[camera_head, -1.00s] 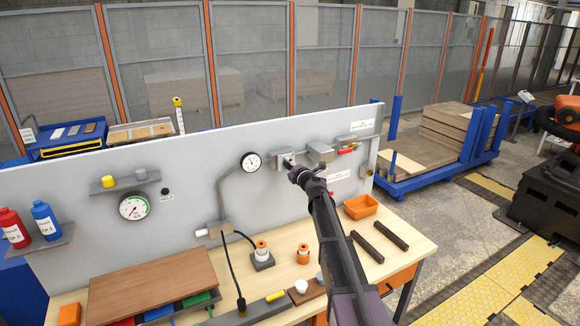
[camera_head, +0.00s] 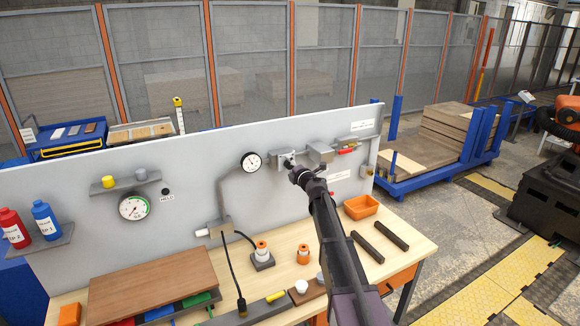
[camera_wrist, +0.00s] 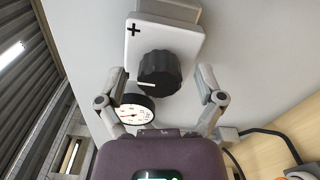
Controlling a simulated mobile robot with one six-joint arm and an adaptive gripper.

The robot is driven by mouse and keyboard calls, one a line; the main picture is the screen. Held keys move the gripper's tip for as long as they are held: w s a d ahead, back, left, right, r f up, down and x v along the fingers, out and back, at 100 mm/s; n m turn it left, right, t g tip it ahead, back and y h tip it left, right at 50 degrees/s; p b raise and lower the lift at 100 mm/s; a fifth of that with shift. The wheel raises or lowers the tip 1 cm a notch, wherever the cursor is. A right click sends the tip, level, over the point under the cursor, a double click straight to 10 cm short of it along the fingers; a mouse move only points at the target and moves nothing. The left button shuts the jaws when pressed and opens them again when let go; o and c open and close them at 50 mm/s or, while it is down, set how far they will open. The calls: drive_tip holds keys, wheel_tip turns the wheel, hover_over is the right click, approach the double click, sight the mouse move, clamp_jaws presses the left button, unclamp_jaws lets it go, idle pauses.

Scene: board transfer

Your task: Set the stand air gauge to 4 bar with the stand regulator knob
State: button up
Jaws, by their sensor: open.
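The regulator knob (camera_wrist: 160,73) is black and ribbed with a white pointer line, on a white plate (camera_wrist: 190,40) marked with a plus sign. My open gripper (camera_wrist: 157,88) has one finger on each side of the knob, with a visible gap to each. A small round white air gauge (camera_wrist: 136,111) shows below the knob, partly hidden by my gripper. In the head view this gauge (camera_head: 251,162) is on the grey panel, joined to a pipe, left of my gripper (camera_head: 292,168). Its needle is too small to read. The knob is mostly hidden there.
A larger gauge (camera_head: 134,207) is on the panel (camera_head: 200,180) at left. A grey box (camera_head: 320,152) is right of the regulator. The bench below holds an orange bin (camera_head: 361,207), two dark bars (camera_head: 378,241) and a brown board (camera_head: 150,285).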

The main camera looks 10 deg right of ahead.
drive_tip(key=v, duration=1.1)
drive_tip(key=shift+s, duration=0.35)
drive_tip(key=shift+d, duration=0.1)
drive_tip(key=s+d+f+m+g+h, duration=0.35)
drive_tip(key=s+m+h, duration=0.25)
drive_tip(key=m, duration=0.4)
drive_tip(key=s+d+f+m+g+h, duration=0.3)
drive_tip(key=s+d+f+m+h, duration=0.25)
drive_tip(key=m, duration=0.45)
drive_tip(key=s+a+f+m+g+y, duration=0.1)
drive_tip(key=s+a+f+g+y, duration=0.1)
drive_tip(key=s, duration=0.5)
drive_tip(key=s+a+f+m+g+y, duration=0.2)
drive_tip(key=s+a+f+g, duration=0.3)
drive_tip(key=s, duration=0.3)
drive_tip(key=s+a+f+m+g+y+b, duration=0.1)
drive_tip(key=s+a+f+g+y, duration=0.1)
drive_tip(key=s+a, duration=0.4)
drive_tip(key=shift+s+f+m+g, duration=0.3)
drive_tip(key=shift+s+f+g, duration=0.45)
drive_tip(key=shift+g, duration=0.1)
